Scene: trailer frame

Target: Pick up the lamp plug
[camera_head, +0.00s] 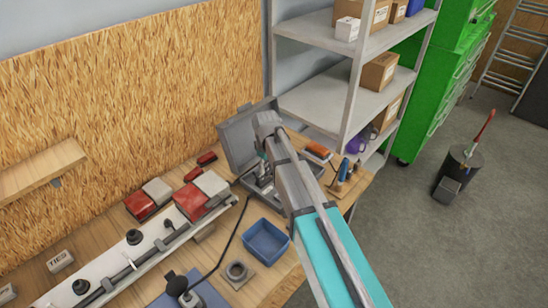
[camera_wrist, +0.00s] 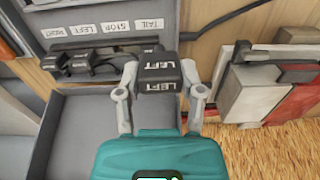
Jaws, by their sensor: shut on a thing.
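My gripper (camera_wrist: 160,78) is shut on a black block-shaped plug marked LEFT (camera_wrist: 160,70), with one grey finger on each side of it. The plug is in front of a grey panel with white labels TAIL, STOP, LEFT and RIGHT (camera_wrist: 100,28). Several other black plugs or connectors (camera_wrist: 85,62) sit below the labels, to the left of the held plug. In the head view my gripper (camera_head: 262,160) is down at the open grey case (camera_head: 236,142), and my arm hides much of it. Whether the held plug touches the panel cannot be told.
A blue bin (camera_head: 265,242), red-and-white lamps (camera_head: 200,193) on a pale bar and a black cable (camera_head: 232,237) share the wooden bench (camera_head: 220,228). An orange-and-white item (camera_head: 318,152) and a blue tool (camera_head: 343,174) are right of my arm. Shelves (camera_head: 345,100) stand behind.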

